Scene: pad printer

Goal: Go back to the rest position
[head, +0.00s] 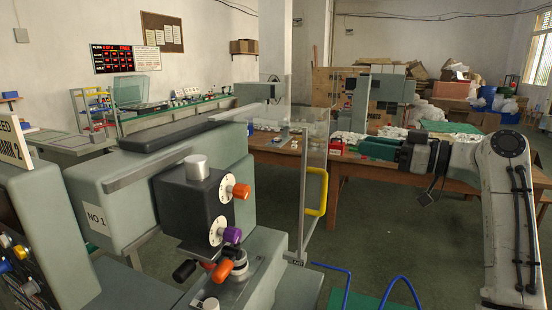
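My arm rises at the right edge of the head view, bends at a rounded joint and reaches left to a dark wrist. My gripper (411,154) is at that far end, in front of the wooden table (345,168) in the picture. Its fingers cannot be made out, so I cannot tell whether it is open or holds anything. A green block shape just left of the wrist overlaps the table; I cannot tell whether the two touch.
A grey-green pad printer (120,190) marked NO.1, with orange and purple knobs, stands close at the left front. Its clear guard (313,170) has a yellow handle (316,192). Blue hoses (347,285) curve at the bottom. Green floor (400,240) is open between printer and arm.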

